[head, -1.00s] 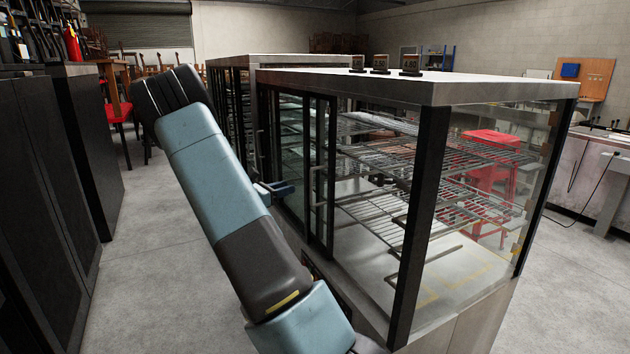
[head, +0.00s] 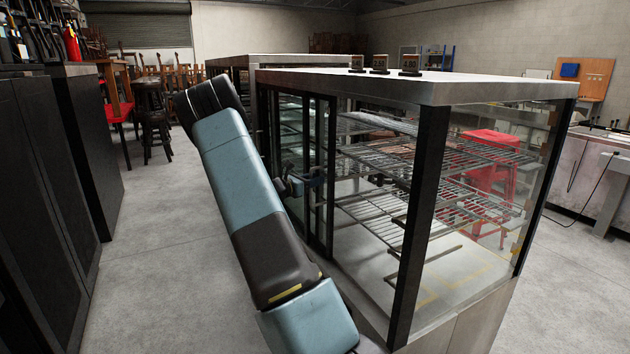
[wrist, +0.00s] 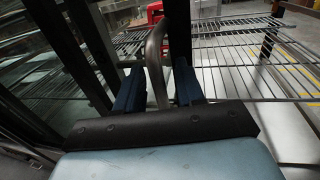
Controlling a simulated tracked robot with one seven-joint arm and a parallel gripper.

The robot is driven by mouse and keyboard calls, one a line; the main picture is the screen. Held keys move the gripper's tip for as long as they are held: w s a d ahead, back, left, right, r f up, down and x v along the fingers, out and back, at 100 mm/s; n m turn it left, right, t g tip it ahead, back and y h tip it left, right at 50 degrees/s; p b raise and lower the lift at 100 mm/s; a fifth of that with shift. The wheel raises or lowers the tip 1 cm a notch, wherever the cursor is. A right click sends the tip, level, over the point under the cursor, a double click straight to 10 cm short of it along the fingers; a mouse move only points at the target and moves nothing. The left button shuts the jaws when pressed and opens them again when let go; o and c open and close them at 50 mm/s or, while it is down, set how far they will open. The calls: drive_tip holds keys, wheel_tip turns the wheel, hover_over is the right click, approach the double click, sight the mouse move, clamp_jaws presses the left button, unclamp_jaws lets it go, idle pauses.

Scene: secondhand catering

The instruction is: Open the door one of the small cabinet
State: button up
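The small glass cabinet (head: 428,165) stands at centre right, with black posts, a grey top and wire shelves inside. Its black-framed glass door side faces left, and the door looks shut. A curved metal door handle (wrist: 154,55) shows in the wrist view. My gripper (head: 303,181) is at this door side, partly hidden behind my arm in the head view. In the wrist view my gripper (wrist: 160,90) has its two dark blue fingers apart, one on each side of the handle. A narrow gap shows between handle and fingers; contact cannot be told.
Three small labelled blocks (head: 380,64) stand on the cabinet top. A second cabinet (head: 290,60) stands behind. Dark cabinets (head: 45,170) line the left side, with free grey floor (head: 150,240) between. Stools (head: 154,122) stand farther back. A red stool (head: 490,165) shows through the glass.

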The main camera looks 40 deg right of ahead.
drive_tip(key=shift+d, duration=0.3)
drive_tip(key=shift+c, duration=0.3)
clamp_jaws()
